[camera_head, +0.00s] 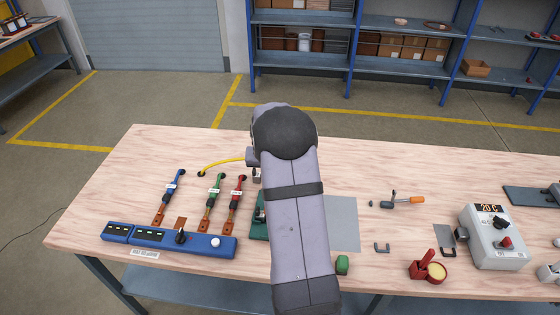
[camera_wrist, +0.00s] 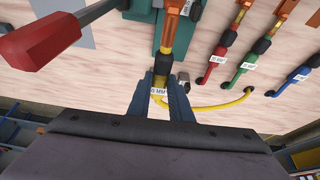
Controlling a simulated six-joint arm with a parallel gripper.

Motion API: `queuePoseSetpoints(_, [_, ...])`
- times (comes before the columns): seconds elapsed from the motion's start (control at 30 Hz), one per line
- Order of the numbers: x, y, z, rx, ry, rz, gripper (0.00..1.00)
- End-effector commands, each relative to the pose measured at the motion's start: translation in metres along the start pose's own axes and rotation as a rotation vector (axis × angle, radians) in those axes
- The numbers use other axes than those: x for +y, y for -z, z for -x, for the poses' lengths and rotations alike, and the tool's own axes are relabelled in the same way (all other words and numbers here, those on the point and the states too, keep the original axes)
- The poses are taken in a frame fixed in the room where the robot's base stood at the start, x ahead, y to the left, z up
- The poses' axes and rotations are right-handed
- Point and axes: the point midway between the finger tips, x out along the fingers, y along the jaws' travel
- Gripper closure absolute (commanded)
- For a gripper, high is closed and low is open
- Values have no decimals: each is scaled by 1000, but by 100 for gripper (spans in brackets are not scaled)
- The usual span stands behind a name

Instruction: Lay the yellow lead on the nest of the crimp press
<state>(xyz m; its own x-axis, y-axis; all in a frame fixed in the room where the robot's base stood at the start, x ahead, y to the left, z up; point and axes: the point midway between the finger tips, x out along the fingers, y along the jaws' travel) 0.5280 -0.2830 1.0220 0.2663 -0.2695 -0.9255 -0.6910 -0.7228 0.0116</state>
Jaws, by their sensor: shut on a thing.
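The yellow lead (camera_head: 222,163) runs as a curved cable from a hole in the table to my gripper, which my arm mostly hides in the head view. In the wrist view my gripper (camera_wrist: 163,90) is shut on the lead near its white label. The lead's yellow sleeve and copper lug (camera_wrist: 176,12) point away from the fingers, over the green crimp press (camera_wrist: 143,9). I cannot tell whether the lug touches the nest. The press (camera_head: 258,222) shows only as a green edge left of my arm. A red-handled lever (camera_wrist: 42,42) is at upper left in the wrist view.
Blue (camera_head: 172,190), green (camera_head: 213,195) and red (camera_head: 238,195) leads lie left, by a blue switch box (camera_head: 165,240). At right are an orange-handled tool (camera_head: 412,200), a red clamp (camera_head: 428,270) and a grey control box (camera_head: 490,237). Bare table lies behind the tool.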

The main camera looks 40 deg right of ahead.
Motion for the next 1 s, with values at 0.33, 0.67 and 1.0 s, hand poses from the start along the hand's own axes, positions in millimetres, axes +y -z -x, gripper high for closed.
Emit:
queuePoseSetpoints(0.33, [-8,-9,-9,6,2,-25,100])
queuePoseSetpoints(0.67, [-8,-9,-10,6,2,-26,100])
queuePoseSetpoints(1.0, [-8,-15,-23,5,3,-25,100])
